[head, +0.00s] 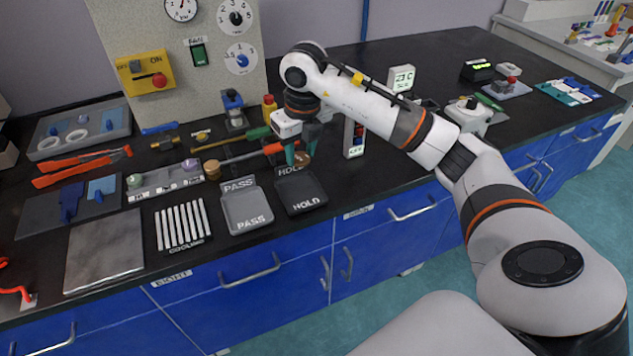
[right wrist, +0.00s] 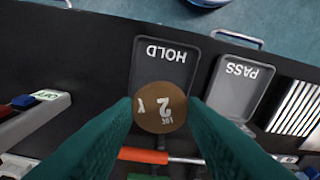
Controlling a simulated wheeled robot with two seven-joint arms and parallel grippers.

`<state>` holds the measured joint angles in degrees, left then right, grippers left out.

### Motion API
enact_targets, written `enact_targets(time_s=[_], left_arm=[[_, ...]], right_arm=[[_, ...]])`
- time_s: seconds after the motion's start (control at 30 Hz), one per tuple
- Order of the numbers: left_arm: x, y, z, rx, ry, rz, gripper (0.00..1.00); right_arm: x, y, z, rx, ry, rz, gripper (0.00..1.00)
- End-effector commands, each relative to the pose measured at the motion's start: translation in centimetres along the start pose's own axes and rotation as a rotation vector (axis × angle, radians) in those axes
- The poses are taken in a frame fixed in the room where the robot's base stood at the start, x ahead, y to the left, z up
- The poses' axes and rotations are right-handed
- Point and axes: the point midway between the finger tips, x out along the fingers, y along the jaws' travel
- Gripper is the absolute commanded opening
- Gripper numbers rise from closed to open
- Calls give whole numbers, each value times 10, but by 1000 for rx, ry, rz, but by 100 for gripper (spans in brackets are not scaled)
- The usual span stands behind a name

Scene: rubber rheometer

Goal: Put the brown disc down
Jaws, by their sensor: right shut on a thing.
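The brown disc (right wrist: 158,108), marked with a 2, is held between the teal fingertips of my right gripper (head: 298,155). In the head view the disc (head: 302,160) shows just below the fingers, over the back edge of the dark HOLD tray (head: 302,204). In the right wrist view the disc overlaps the near end of the HOLD tray (right wrist: 163,62). I cannot tell how high it is above the tray. The HOLD tray looks empty. The grey PASS tray (head: 247,212) lies beside it and also looks empty. My left gripper is not in view.
A slotted white COOLING rack (head: 182,225) and a metal plate (head: 105,250) lie left of the trays. Red- and green-handled tools (head: 243,157) lie behind the trays. The black bench front is clear right of HOLD.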

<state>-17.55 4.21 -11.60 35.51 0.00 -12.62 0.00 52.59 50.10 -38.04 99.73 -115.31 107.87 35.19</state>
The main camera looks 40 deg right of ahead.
Motion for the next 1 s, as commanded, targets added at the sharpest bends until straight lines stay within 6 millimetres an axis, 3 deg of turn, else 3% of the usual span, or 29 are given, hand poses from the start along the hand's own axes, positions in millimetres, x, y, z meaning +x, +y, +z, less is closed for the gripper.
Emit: enact_targets(time_s=[0.3, 0.47, 0.7, 1.0], left_arm=[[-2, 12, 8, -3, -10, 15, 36], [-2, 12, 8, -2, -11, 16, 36], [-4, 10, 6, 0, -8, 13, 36], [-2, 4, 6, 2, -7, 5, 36]], right_arm=[[53, 0, 8, -1, -5, -1, 17], [64, 0, 8, -1, -3, 0, 17], [95, 0, 13, 0, -4, 0, 17], [99, 0, 13, -1, -2, 0, 17]])
